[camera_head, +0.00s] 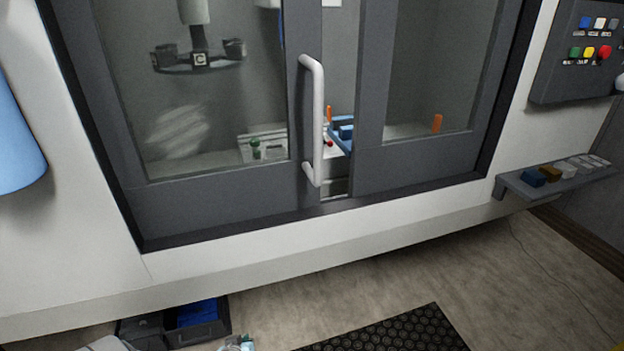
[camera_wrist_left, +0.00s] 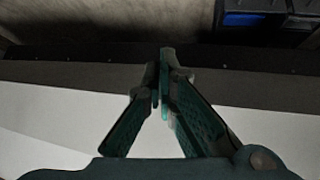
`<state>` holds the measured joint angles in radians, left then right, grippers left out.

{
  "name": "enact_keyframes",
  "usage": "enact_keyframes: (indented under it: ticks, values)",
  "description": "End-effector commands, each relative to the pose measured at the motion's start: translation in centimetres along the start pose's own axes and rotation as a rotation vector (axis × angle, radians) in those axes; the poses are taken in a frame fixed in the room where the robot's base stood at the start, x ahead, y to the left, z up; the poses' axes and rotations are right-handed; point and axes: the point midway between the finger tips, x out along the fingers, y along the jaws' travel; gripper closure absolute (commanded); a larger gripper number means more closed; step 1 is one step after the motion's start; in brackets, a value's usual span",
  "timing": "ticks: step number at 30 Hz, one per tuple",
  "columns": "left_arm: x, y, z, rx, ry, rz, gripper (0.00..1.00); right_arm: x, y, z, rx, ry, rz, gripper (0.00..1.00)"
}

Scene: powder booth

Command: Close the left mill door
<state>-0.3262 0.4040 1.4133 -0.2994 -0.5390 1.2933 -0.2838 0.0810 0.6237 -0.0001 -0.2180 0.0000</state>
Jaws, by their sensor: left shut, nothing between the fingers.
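The left mill door (camera_head: 215,195) is a grey sliding panel with a large window and a white vertical bar handle (camera_head: 318,120) near its right edge. A narrow gap stands between it and the right mill door (camera_head: 420,155), and the inside of the mill shows through. My left gripper (camera_head: 240,343) shows only in part at the bottom edge of the head view, well below the handle and apart from the door. In the left wrist view its teal fingers (camera_wrist_left: 163,80) meet at the tips with nothing between them. My right gripper is not in view.
A control panel (camera_head: 585,50) and a small shelf (camera_head: 560,180) with several blocks are at the right. A dark bin with a blue inside (camera_head: 198,314) and a black mat (camera_head: 395,332) lie on the floor. Inside the mill are a blue vise (camera_head: 342,130) and a tool holder.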

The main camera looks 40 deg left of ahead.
Motion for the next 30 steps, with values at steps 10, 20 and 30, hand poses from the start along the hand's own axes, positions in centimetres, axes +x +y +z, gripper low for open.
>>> enact_keyframes:
  ticks: [10,20,30]
  values:
    - [-24.3,16.5,-30.0,-1.076,0.386,0.740,1.00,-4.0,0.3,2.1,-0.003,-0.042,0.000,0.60]
    - [-23.9,18.7,-33.1,-1.164,0.367,0.818,1.00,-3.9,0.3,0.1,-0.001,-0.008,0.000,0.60]
    - [-19.3,22.0,-37.5,-1.168,0.362,0.817,1.00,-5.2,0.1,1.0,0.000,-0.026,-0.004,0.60]
